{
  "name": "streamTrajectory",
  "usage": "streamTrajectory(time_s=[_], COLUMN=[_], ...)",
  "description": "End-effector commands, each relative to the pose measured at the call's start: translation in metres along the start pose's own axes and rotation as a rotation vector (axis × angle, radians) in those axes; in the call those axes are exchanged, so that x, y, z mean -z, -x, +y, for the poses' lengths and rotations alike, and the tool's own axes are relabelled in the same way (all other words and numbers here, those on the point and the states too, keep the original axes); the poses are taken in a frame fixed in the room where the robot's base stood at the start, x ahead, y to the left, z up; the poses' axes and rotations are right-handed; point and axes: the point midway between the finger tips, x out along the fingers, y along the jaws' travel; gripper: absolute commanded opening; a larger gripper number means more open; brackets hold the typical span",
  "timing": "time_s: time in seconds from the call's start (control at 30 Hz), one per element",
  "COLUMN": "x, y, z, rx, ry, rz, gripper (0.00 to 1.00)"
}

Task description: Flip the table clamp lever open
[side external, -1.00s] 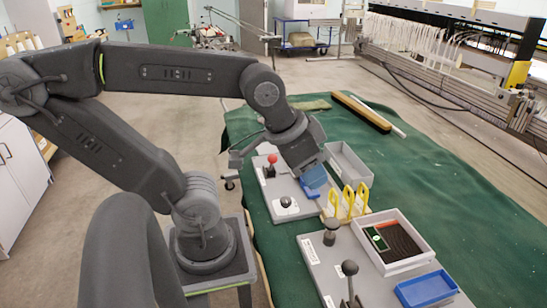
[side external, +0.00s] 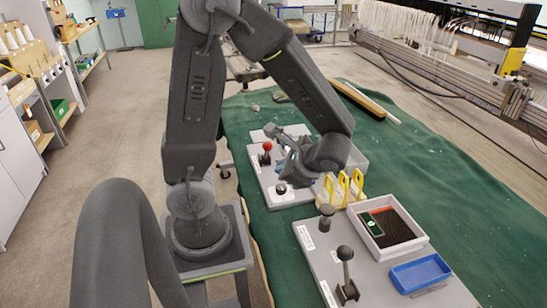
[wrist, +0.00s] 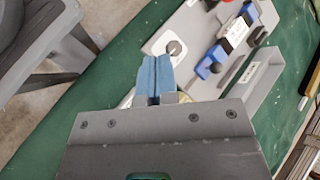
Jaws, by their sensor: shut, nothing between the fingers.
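A lever with a red ball knob (side external: 267,147) stands upright on the far grey panel, left of my gripper in the side view. A taller lever with a dark ball knob (side external: 345,253) stands on the near grey panel. I cannot tell which one is the table clamp lever. My gripper's blue fingers (wrist: 156,60) are shut together and empty in the wrist view. The fingertips are not clear in the side view.
Yellow holders (side external: 343,188) stand close below my wrist. A dark mushroom knob (side external: 326,212), a white-rimmed tray (side external: 427,238) and a blue tray (side external: 420,273) are on the near panel. A grey tray (wrist: 262,90) lies right of the fingers. The green cloth at right is mostly clear.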

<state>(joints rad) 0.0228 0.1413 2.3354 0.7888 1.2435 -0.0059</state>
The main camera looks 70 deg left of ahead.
Motion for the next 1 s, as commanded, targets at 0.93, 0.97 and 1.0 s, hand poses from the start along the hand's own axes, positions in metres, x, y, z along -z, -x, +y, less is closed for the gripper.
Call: streamTrajectory(time_s=[0.93,0.97,1.0], x=[0.057,0.057,0.057], y=[-0.092,-0.092,-0.092], z=[-0.036,-0.036,-0.036], rx=[0.498,0.498,0.498], ry=[-0.607,-0.607,-0.607], rz=[-0.495,-0.495,-0.494], gripper=[0.00,0.00,0.00])
